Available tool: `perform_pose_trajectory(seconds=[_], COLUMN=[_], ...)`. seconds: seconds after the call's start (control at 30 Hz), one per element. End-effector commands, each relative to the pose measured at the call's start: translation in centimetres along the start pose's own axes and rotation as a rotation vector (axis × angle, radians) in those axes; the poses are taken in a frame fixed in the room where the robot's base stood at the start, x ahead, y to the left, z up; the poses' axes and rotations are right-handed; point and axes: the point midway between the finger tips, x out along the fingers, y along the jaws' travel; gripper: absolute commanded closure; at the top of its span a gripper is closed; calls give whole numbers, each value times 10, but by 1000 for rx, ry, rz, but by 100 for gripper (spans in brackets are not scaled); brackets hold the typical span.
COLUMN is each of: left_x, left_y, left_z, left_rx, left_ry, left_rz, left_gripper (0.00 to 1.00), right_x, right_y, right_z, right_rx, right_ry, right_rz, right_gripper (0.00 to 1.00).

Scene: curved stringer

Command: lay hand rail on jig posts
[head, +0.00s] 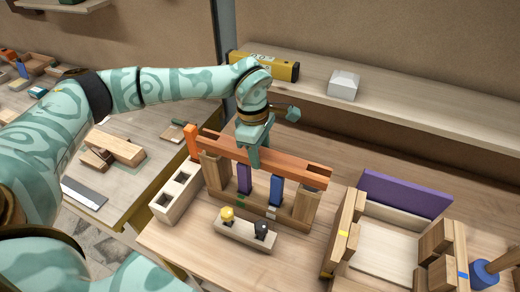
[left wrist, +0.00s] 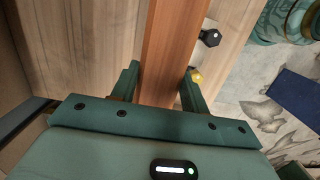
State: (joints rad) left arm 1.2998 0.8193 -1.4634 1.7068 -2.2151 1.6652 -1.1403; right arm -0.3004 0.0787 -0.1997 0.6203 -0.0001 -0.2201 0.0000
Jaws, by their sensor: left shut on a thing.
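The hand rail (head: 300,169) is a long reddish-orange wooden bar at the tops of the jig's wooden end posts (head: 304,206). It spans from the left post to the right post; whether it bears fully on both I cannot tell. My left gripper (head: 257,156) comes down from above and is shut on the rail near its middle. In the left wrist view the rail (left wrist: 174,45) runs between the two fingers (left wrist: 161,84). A purple upright (head: 244,178) and a blue upright (head: 276,190) stand between the posts, under the rail. My right gripper is out of view.
An orange upright piece (head: 193,142) stands at the rail's left end. A block with a yellow knob (head: 227,214) and a black knob (head: 261,229) sits in front. A pale two-hole block (head: 176,192) is left, a wooden assembly with a purple panel (head: 405,194) right.

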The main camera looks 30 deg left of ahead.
Motion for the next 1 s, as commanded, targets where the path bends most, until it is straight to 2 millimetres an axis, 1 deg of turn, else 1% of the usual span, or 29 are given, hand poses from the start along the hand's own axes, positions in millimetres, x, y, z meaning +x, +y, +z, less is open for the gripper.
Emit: perform_pose_trajectory(seconds=[0.9,0.93,0.97,1.0], left_x=[23,23,22,22], left_y=[0,0,0,0], left_z=[-3,-3,-3,-3], left_rx=[0,0,0,0], left_ry=[0,0,0,0], left_rz=[1,1,1,1], left_gripper=[88,49,41,30], right_x=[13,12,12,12], right_y=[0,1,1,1], right_z=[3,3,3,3], right_rx=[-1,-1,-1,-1], right_ry=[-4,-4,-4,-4], right_rz=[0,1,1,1], right_gripper=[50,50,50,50])
